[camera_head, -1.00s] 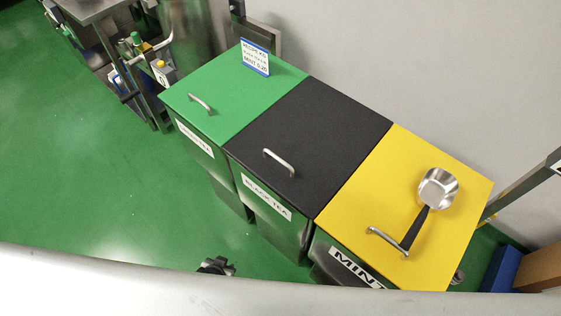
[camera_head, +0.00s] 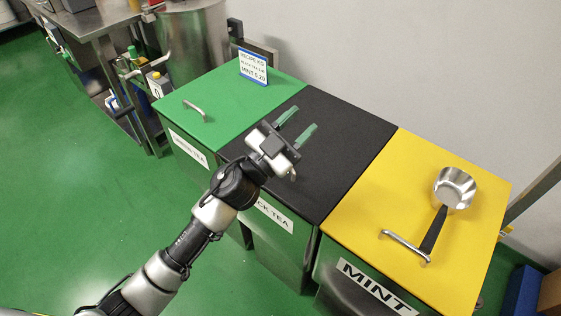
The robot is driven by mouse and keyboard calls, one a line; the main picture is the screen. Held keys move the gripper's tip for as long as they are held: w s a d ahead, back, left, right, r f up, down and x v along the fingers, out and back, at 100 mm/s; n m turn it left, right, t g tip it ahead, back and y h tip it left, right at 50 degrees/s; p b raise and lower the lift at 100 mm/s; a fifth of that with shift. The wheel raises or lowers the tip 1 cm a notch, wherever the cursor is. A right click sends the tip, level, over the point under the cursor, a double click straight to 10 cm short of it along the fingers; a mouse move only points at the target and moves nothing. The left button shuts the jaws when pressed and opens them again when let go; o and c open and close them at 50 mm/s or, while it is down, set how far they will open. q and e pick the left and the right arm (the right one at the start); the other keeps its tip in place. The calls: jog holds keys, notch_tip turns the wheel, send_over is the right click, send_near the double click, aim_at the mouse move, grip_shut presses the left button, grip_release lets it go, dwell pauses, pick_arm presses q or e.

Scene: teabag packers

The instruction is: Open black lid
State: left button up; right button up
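The black lid (camera_head: 335,143) lies flat and closed on the middle bin, labelled black tea. My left gripper (camera_head: 297,127) is over the left part of the black lid, its two greenish fingers spread apart with nothing seen between them. The lid's metal handle is mostly hidden behind the gripper; a small bright bit shows by the gripper's near side. I cannot tell whether the gripper touches the lid. My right gripper is not in view.
A green lid (camera_head: 235,95) with a handle and an upright recipe sign (camera_head: 253,67) is on the left. A yellow lid (camera_head: 400,200) on the right carries a metal scoop (camera_head: 455,188). A wall stands behind; green floor is free at left.

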pick_arm(q)
jog(key=s+d+f+m+g+y+b, duration=0.1)
jog(key=s+d+m+g, duration=0.1)
jog(key=d+m+g, duration=0.4)
jog(key=s+d+f+m+g+y, duration=0.1)
jog(key=s+d+m+g, duration=0.15)
jog(key=m+g, duration=0.75)
jog(key=w+a+f+n+t+y, duration=0.25)
jog(key=w+a+n+y, duration=0.35)
jog(key=a+y, duration=0.75)
jog(key=shift+m, duration=0.4)
jog(key=x, duration=0.7)
jog(key=w+x, duration=0.1)
jog(key=x, duration=0.2)
jog(key=shift+w+d+f, duration=0.1)
jog(key=shift+d+f, duration=0.05)
jog(key=shift+f, duration=0.1)
grip_shut()
